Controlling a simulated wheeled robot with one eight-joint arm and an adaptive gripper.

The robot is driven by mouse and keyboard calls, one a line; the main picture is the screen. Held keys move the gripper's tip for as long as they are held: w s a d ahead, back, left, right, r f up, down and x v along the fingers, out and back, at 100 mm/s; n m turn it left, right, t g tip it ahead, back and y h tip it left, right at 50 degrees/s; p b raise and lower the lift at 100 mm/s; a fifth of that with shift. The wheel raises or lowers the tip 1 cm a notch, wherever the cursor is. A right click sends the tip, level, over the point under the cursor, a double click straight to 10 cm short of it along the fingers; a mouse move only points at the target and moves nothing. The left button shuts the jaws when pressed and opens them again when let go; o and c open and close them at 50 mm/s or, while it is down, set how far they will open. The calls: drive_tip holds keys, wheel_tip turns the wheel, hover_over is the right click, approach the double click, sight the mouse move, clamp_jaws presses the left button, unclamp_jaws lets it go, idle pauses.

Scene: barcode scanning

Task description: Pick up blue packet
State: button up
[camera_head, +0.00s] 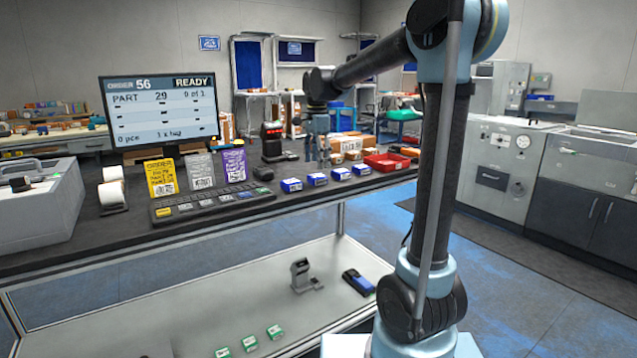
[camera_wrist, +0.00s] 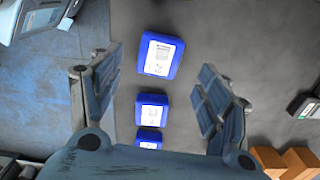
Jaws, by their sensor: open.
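Several blue packets with white labels lie in a row on the dark bench, including the leftmost (camera_head: 291,185), two middle ones (camera_head: 316,179) (camera_head: 341,173) and the rightmost (camera_head: 361,169). My gripper (camera_head: 317,157) hangs above the bench behind the row, fingers pointing down and empty. In the wrist view my gripper (camera_wrist: 158,72) is open, fingers wide apart. Between and beyond them a blue packet (camera_wrist: 161,55) shows label up. A second packet (camera_wrist: 152,110) and a third (camera_wrist: 149,138) lie nearer the palm, the third partly hidden by it.
A red tray (camera_head: 387,162) and cardboard boxes (camera_head: 347,145) stand right of and behind the row. A dark scanner-like device (camera_head: 272,140) stands left of my gripper. A keyboard (camera_head: 215,203) and monitor (camera_head: 160,107) are further left. Green packets (camera_head: 249,343) lie on the lower shelf.

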sight(317, 175)
drive_tip(key=shift+f, duration=2.5)
drive_tip(key=c, duration=1.2)
